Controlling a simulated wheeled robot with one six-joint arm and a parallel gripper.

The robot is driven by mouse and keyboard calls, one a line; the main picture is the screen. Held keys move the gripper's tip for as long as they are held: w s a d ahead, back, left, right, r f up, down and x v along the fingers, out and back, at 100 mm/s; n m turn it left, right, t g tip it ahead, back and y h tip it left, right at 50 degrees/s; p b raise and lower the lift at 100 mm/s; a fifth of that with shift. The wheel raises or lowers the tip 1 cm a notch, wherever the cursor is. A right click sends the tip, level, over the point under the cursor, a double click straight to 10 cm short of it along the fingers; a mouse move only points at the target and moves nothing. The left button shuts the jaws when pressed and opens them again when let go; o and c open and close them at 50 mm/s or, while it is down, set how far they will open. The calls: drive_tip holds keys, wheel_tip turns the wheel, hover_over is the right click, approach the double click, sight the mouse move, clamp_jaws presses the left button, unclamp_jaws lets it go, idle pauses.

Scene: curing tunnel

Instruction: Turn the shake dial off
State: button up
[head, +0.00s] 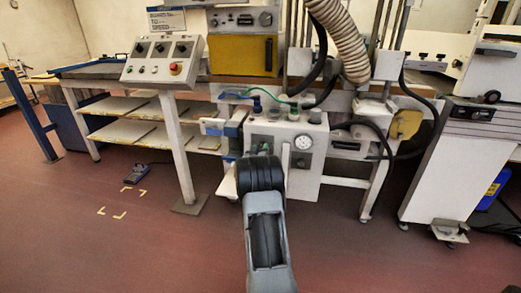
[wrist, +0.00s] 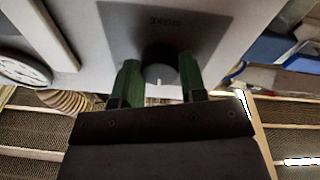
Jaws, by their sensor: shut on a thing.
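The shake dial (wrist: 160,54) is a round dark knob on a grey plate, seen close up in the wrist view. Lettering that seems to read SHAKE appears upside down on the plate beyond it. A short white mark shows on the knob's near side, pointing toward the bottom of the picture. My gripper (wrist: 160,70) has its two green fingers at the left and right of the knob, shut on it. In the head view my arm reaches to the white control box (head: 308,178) and hides the dial and the fingers.
A round gauge (head: 303,142) sits on the box's front, with green and dark hoses above. A sloped control panel (head: 163,60) with a red button stands at the left. A blue post (head: 30,115) and a white machine (head: 440,165) flank the scene. The front floor is mostly clear.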

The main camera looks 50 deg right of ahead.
drive_tip(key=n, duration=0.4)
drive_tip(key=n+t+y+p, duration=0.1)
drive_tip(key=n, duration=0.9)
drive_tip(key=shift+s+d+t+y, duration=0.1)
drive_tip(key=shift+s+t+y, duration=0.05)
drive_tip(key=shift+t+y, duration=0.2)
drive_tip(key=shift+n, duration=0.3)
drive_tip(key=o, duration=0.9)
drive_tip(key=p+v, duration=0.2)
drive_tip(key=v, duration=1.2)
